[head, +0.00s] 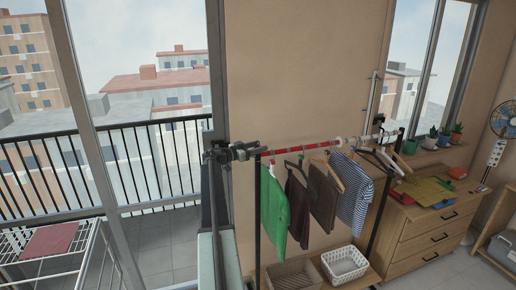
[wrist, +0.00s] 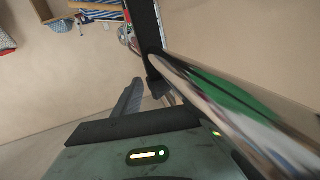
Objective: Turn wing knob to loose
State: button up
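A clothes rack has a horizontal rail (head: 300,147), red and white in part, on dark upright posts (head: 257,215). My gripper (head: 240,152) is at the left end of this rail, by the top of the left post. In the wrist view the chrome rail (wrist: 225,100) runs close by on the right, and the black post (wrist: 147,30) rises beyond my finger (wrist: 130,98). I cannot pick out the wing knob; it may be hidden among the dark parts at the rail's end. Whether my fingers are apart or closed on something is unclear.
A green garment (head: 273,210), brown garments (head: 322,195) and a striped shirt (head: 355,190) hang from the rail. Two baskets (head: 345,264) stand below. A wooden dresser (head: 425,235) stands right, and a glass door (head: 140,100) with a balcony is left.

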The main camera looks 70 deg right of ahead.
jog(key=v, duration=0.7)
jog(key=shift+w+a, duration=0.25)
jog(key=shift+a, duration=0.05)
